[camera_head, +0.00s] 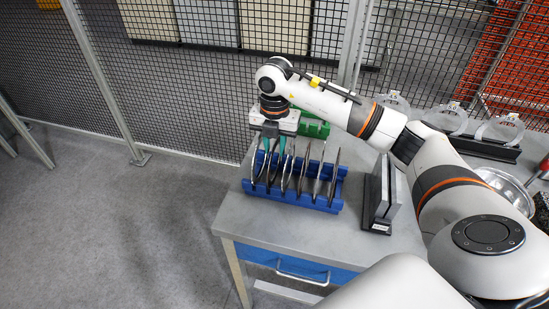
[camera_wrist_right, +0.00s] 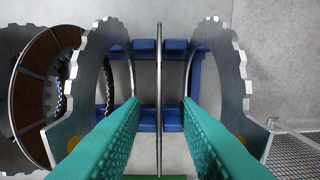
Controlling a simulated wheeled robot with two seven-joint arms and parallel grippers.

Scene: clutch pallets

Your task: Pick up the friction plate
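Several thin round clutch plates (camera_head: 318,178) stand upright in a row in a blue rack (camera_head: 290,192) on the grey table. My right gripper (camera_head: 274,150) is at the left part of the rack, pointing down. In the right wrist view its green fingers (camera_wrist_right: 160,105) are apart, with one thin plate (camera_wrist_right: 159,75) edge-on between them and a gap on each side. Toothed grey steel plates (camera_wrist_right: 220,65) stand outside the fingers. At the left is a plate with a brown ring face (camera_wrist_right: 38,75). The edge-on plate's face is hidden. My left gripper is not in view.
A dark stand with grey flat plates (camera_head: 381,194) is right of the rack. A green object (camera_head: 315,128) lies behind the rack. Clear discs (camera_head: 447,117) stand in a black holder at the back right, near a metal bowl (camera_head: 508,188). Mesh fencing (camera_head: 200,90) runs behind the table.

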